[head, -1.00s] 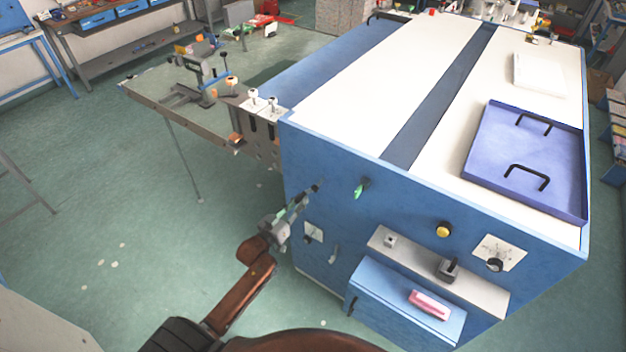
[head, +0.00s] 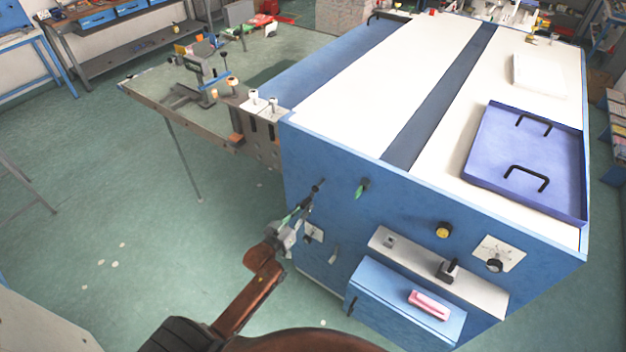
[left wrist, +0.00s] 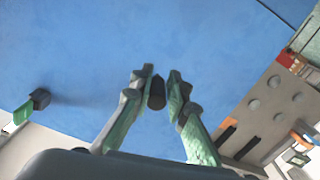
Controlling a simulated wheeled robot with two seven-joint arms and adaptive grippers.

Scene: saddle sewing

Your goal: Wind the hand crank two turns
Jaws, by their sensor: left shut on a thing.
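The hand crank's dark handle (head: 318,187) shows at the upper left of the blue machine's front panel. In the left wrist view a black grip (left wrist: 156,92) stands between the two green-padded fingers. My left gripper (head: 308,199) reaches it from the lower left and is shut on it. The gripper also shows in the left wrist view (left wrist: 155,88). The rest of the crank cannot be made out behind the fingers. My right gripper is not in view.
A green-handled lever (head: 362,187) sticks out of the panel to the right of the gripper. A yellow button (head: 444,230) and a dial (head: 495,265) are further right. A metal side table (head: 190,110) is at the left. The floor below it is free.

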